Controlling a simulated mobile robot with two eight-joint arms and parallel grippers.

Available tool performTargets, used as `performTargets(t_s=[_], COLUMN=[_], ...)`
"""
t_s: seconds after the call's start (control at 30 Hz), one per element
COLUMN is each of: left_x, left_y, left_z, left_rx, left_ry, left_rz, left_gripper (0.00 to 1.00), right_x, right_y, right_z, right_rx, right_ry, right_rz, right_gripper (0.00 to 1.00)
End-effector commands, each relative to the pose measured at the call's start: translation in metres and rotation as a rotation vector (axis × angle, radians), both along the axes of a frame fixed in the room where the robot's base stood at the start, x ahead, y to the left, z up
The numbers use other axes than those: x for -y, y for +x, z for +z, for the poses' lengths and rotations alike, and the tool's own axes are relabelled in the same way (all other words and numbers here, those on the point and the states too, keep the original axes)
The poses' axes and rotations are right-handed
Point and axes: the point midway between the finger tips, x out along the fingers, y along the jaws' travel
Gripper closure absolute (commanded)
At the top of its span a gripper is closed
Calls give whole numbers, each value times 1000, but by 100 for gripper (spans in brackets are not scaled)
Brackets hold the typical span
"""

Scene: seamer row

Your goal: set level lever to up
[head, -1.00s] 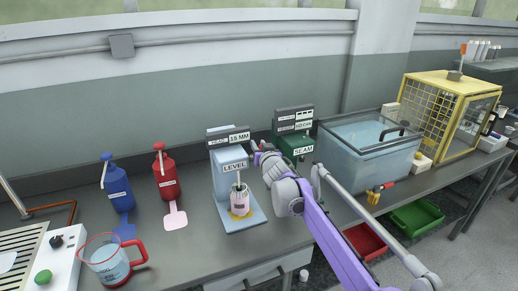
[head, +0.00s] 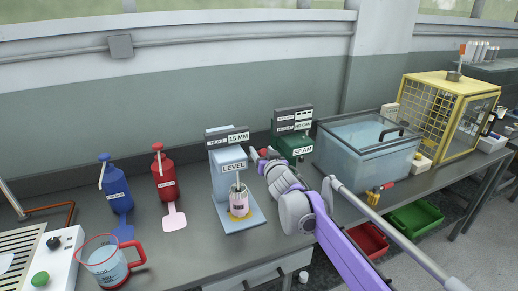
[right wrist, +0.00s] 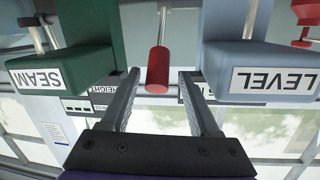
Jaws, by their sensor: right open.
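The pale blue level machine (head: 228,181) stands on the bench in the middle of the head view, marked LEVEL. A white cup (head: 240,201) stands on its base. The level lever has a red knob (right wrist: 158,70) on a thin rod, beside the LEVEL block (right wrist: 262,55) in the upside-down right wrist view. My right gripper (right wrist: 160,76) is open, its fingers on either side of the knob in that picture; I cannot tell whether they touch it. In the head view my right gripper (head: 266,157) is at the machine's right side and partly hides the lever. My left gripper is not in view.
The green SEAM machine (head: 294,140) stands close on the right, with a glass-sided water tank (head: 365,160) beyond it. Red (head: 167,178) and blue (head: 117,188) pump bottles and a jug (head: 106,264) stand to the left. Bare bench lies between the bottles and level machine.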

Motion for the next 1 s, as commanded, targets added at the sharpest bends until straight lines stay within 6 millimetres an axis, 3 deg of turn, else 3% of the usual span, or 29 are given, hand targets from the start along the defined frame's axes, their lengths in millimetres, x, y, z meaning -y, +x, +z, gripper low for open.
performTargets(t_s=[0.1, 0.3, 0.83, 0.93, 1.0], left_x=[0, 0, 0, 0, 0], left_y=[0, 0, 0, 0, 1], left_z=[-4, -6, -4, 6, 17], left_rx=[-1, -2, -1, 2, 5], left_ry=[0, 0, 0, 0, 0], left_rz=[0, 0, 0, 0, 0], left_gripper=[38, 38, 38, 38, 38], right_x=[4, 8, 15, 32, 52], right_y=[-22, -44, -57, -78, -105], right_z=[2, 5, 9, 12, 12], right_rx=[0, 0, -11, -53, -113], right_ry=[0, 0, -6, -25, -51], right_rz=[0, 0, -14, -66, -122], right_gripper=[38, 38, 38, 38, 38])
